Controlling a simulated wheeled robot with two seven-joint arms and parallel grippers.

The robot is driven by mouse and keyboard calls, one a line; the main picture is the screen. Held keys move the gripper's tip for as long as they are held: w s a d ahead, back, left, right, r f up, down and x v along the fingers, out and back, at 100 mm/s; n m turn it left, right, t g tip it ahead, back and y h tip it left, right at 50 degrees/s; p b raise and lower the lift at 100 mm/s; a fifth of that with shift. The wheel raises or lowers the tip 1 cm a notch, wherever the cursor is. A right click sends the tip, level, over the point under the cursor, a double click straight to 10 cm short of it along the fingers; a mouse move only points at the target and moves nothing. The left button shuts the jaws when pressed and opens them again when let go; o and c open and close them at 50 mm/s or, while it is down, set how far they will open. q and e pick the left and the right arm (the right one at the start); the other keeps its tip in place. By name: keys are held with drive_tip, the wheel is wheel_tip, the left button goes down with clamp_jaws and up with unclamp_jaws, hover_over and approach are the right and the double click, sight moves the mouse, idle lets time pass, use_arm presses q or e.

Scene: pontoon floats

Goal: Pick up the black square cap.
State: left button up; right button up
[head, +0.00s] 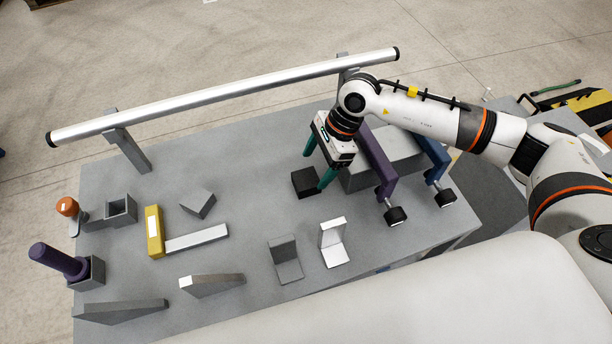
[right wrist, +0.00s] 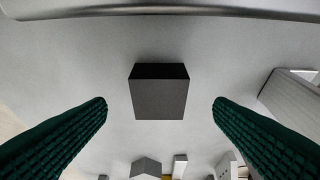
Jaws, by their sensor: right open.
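The black square cap (head: 305,183) lies on the grey table in the head view, left of the large grey block. In the right wrist view the cap (right wrist: 158,99) shows as a dark block near the middle of the picture. My right gripper (head: 315,172) is above the table at the cap, its green fingers pointing down. In the right wrist view the fingers of the right gripper (right wrist: 160,103) are wide apart, with a clear gap on each side of the cap. Neither finger appears to touch it. My left gripper is not in view.
A purple bracket (head: 376,160) and a blue bracket (head: 434,157) stand by the grey block (head: 395,152), close right of my gripper. A long silver tube (head: 230,95) spans the back on posts. Grey angle pieces (head: 285,260) lie in front.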

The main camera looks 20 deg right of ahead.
sight(307, 179)
drive_tip(key=shift+w+a+f, duration=0.1)
drive_tip(key=shift+a+f, duration=0.1)
drive_tip(key=shift+f, duration=0.05)
drive_tip(key=shift+a+f+p, duration=0.25)
drive_tip(key=shift+f+p, duration=0.05)
drive_tip(key=shift+p, duration=0.05)
drive_tip(key=p+x, duration=0.1)
drive_tip(key=x, duration=0.2)
drive_tip(key=shift+a+f+p, duration=0.2)
drive_tip(key=shift+a+p, duration=0.05)
drive_tip(key=shift+p, duration=0.1)
drive_tip(key=shift+a+f, duration=0.15)
drive_tip(key=shift+f, duration=0.25)
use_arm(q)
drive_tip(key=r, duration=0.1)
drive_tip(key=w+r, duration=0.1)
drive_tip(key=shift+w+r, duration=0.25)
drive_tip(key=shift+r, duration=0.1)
use_arm(e)
drive_tip(key=shift+c, duration=0.2)
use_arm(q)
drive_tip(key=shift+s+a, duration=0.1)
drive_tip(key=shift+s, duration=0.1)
use_arm(e)
drive_tip(key=c, duration=1)
